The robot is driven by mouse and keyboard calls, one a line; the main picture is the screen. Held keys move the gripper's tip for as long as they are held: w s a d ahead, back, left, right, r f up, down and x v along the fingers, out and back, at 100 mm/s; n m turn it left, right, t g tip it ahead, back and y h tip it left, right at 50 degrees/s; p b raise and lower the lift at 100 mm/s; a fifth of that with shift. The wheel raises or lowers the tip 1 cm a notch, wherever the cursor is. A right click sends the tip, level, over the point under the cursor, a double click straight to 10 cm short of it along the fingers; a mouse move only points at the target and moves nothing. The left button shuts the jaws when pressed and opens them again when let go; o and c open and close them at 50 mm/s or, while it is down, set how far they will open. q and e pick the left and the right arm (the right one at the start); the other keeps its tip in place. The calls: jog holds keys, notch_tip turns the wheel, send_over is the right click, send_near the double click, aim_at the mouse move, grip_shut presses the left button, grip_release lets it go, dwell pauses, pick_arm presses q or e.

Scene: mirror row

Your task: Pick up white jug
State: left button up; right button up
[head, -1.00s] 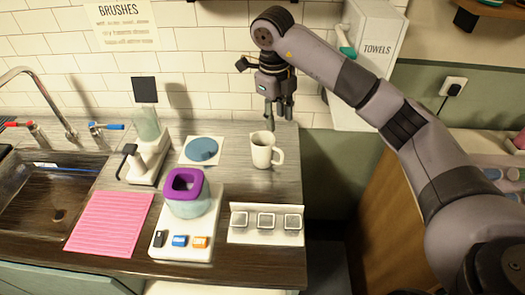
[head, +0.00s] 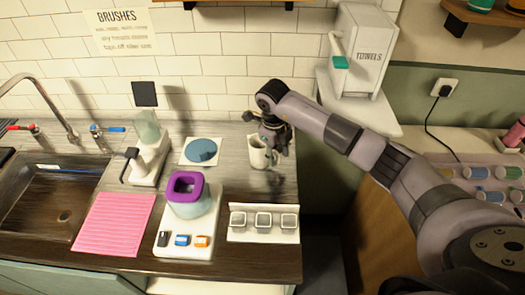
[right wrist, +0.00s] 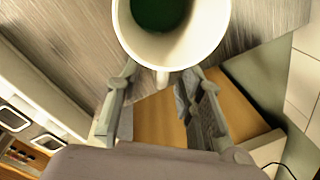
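The white jug (head: 257,156) stands upright on the dark counter (head: 240,185), near its right end. In the right wrist view the jug (right wrist: 208,40) shows from above, with a dark green inside and its handle (right wrist: 162,77) pointing toward my gripper. My right gripper (head: 274,146) is at the jug's handle side and partly covers the jug in the head view. In the right wrist view its two fingers (right wrist: 158,88) are apart, one on each side of the handle. Contact with the handle cannot be told. My left gripper is not in view.
A blue round pad (head: 201,150) lies left of the jug. A white holder with several square cups (head: 264,233) and a blender-like device with a purple rim (head: 200,186) stand in front. A towel box (head: 357,50) stands behind right. The counter's right edge is close.

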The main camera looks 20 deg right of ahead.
jog(key=shift+f, duration=0.1)
jog(key=shift+c, duration=0.2)
grip_shut()
dwell(0.5)
